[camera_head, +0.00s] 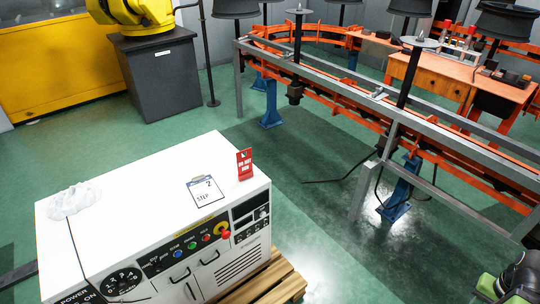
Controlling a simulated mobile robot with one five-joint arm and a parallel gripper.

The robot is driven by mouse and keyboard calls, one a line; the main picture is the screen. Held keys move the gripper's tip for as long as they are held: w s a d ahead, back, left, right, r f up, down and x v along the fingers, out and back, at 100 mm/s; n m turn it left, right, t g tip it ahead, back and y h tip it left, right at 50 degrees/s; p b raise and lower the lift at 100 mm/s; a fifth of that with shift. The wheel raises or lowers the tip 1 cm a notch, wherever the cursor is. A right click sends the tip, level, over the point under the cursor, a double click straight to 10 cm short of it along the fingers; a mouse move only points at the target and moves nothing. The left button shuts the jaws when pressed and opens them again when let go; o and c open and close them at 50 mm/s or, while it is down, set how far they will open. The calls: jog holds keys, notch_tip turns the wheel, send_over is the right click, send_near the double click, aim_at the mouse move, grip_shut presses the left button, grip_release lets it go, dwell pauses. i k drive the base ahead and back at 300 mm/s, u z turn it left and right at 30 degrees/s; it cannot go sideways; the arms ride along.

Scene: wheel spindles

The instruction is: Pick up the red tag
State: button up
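The red tag (244,164) stands upright on top of the white control cabinet (130,205), near its back right corner. It carries small white lettering that I cannot read fully. Its whole front face shows, and nothing touches it except the cabinet top.
A clipboard (206,193) marked "STEP 2" lies left of the tag, and a crumpled white cloth-like thing (75,198) lies farther left. The cabinet stands on a wooden pallet (268,282). An orange and grey conveyor frame (335,90) crosses the right. Green floor (300,225) lies clear between them.

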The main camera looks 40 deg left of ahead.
aim_at(244, 164)
jog(key=i, duration=2.2)
jog(key=u, duration=1.45)
jog(key=k, duration=0.2)
jog(key=u, duration=2.75)
jog(key=i, duration=0.95)
jog(key=u, duration=0.35)
